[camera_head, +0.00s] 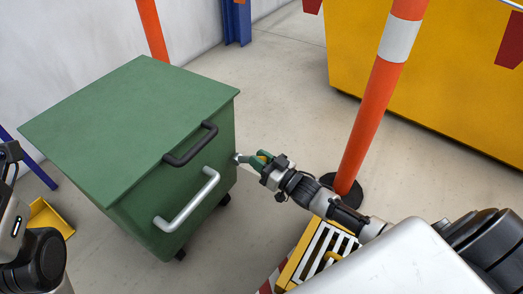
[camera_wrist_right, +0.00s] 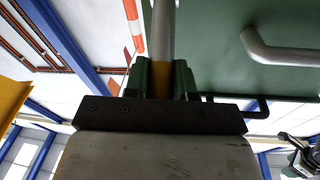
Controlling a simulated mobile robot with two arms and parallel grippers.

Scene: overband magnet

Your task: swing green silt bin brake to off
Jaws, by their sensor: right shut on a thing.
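The green silt bin (camera_head: 130,120) stands on its castors left of centre, lid shut. It has a black handle (camera_head: 190,144) and a silver handle (camera_head: 187,202) on its front. A small grey brake lever (camera_head: 237,158) shows at the bin's right front edge. My right gripper (camera_head: 257,158) reaches it from the right and is shut on it. In the right wrist view a grey rod (camera_wrist_right: 162,35) with a yellow part (camera_wrist_right: 161,80) runs between the green fingers.
An orange post with a white band (camera_head: 383,90) stands on a black base just behind my right arm. A yellow container (camera_head: 440,90) fills the back right. A yellow slatted thing (camera_head: 318,250) sits below my right arm. Open floor (camera_head: 280,80) lies behind the bin.

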